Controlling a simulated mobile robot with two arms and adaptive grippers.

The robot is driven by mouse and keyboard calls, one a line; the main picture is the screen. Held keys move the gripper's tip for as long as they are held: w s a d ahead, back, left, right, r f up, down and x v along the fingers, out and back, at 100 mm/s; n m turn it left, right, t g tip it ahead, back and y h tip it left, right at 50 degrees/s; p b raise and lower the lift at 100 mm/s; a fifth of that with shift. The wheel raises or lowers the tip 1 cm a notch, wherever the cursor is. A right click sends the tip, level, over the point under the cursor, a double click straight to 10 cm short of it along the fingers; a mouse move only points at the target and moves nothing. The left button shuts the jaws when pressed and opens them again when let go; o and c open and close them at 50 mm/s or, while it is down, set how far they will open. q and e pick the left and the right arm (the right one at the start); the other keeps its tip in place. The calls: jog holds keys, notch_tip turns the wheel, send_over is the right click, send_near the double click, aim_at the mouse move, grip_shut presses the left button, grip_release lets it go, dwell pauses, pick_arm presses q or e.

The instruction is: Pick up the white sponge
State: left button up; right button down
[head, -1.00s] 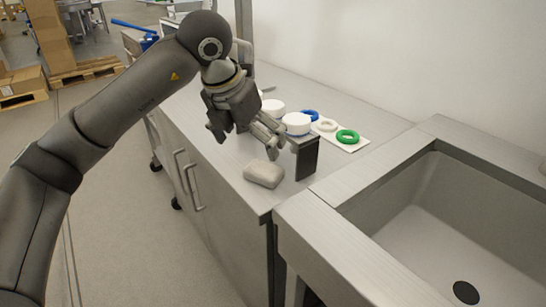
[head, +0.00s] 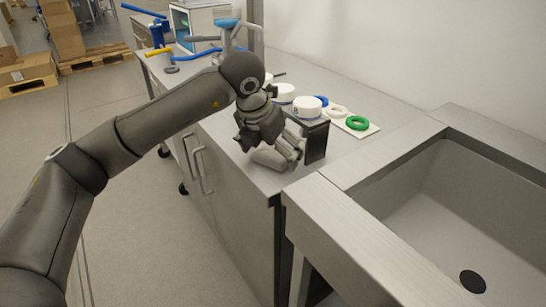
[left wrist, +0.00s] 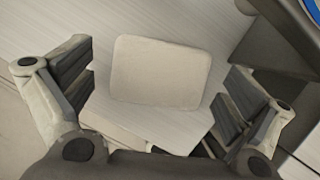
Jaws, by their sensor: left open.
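The white sponge (head: 268,160), an off-white rounded block, lies on the steel counter (head: 225,122) near its front edge. It is partly hidden by my gripper in the head view. My left gripper (head: 270,150) is open and low over the sponge, pointing down. In the left wrist view the whole upper face of the sponge (left wrist: 160,72) shows between the two spread fingers of the left gripper (left wrist: 155,90). A gap shows between each finger and the sponge. My right gripper is not in view.
A dark upright bracket (head: 316,142) stands close to the right of the sponge. Behind it are white round containers (head: 307,106) and a white board (head: 368,133) with a green ring (head: 357,123) and a beige ring (head: 337,112). A sink (head: 440,220) is at right.

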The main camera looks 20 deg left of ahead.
aim_at(272, 152)
pick_arm(q)
jog(key=shift+r, duration=0.1)
jog(key=shift+c, duration=0.4)
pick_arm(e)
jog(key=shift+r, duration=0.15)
pick_arm(q)
jog(key=c, duration=0.9)
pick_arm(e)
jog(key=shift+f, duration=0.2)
pick_arm(q)
jog(key=shift+r, duration=0.5)
notch_tip(272, 152, up, 3)
jog(key=shift+f+p, duration=0.2)
jog(key=shift+p, duration=0.1)
jog(key=s+a+r, duration=0.1)
jog(key=a+r, duration=0.2)
jog(key=a, duration=0.1)
jog(key=s+a+r, duration=0.2)
jog(key=a+r, duration=0.1)
jog(key=a, duration=0.1)
jog(key=s+a+r+p, duration=0.1)
jog(key=s+a+r, duration=0.1)
jog(key=a, duration=0.3)
jog(key=shift+a+r, duration=0.1)
jog(key=shift+r, duration=0.65)
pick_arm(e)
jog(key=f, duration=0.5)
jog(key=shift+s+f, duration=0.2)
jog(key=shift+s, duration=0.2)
